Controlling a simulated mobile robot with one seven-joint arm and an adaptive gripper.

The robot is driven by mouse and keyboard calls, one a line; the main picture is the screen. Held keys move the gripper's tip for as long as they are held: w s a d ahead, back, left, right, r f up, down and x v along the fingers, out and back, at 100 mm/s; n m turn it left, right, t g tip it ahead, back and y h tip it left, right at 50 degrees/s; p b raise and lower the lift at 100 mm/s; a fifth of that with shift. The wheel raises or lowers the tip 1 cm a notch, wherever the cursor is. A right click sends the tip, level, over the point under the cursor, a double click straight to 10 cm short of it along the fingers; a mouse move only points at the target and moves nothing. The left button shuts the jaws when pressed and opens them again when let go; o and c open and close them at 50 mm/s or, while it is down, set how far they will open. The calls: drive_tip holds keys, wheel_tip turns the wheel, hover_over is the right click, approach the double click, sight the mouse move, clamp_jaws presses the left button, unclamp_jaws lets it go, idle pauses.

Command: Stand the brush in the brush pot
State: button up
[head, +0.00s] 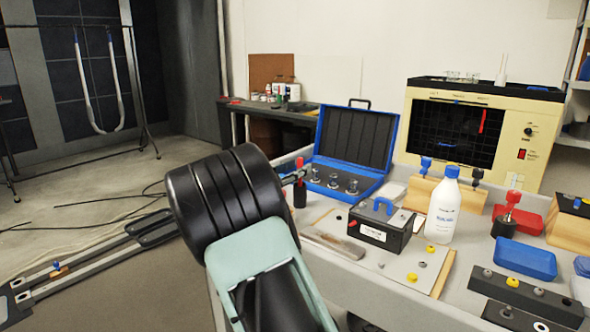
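My arm's black wrist and pale green link fill the lower middle of the head view and cover most of my gripper. Only a small dark part, perhaps a fingertip of my gripper (291,178), shows past the arm's right edge. Beside it a slim upright red piece (299,163), possibly the brush, stands right above a small black cylinder (300,193), possibly the brush pot. I cannot tell whether the red piece is in the cylinder or held above it. Whether my gripper is open or shut is hidden.
An open blue case (355,140) stands behind the cylinder. A black box with a blue handle (380,225), a white bottle (443,207), a blue box (525,259) and a red-topped black tool (507,218) crowd the bench. A cream machine (478,135) stands at the back.

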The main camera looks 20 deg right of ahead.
wheel_tip(320, 180, up, 10)
idle(0.6)
idle(0.7)
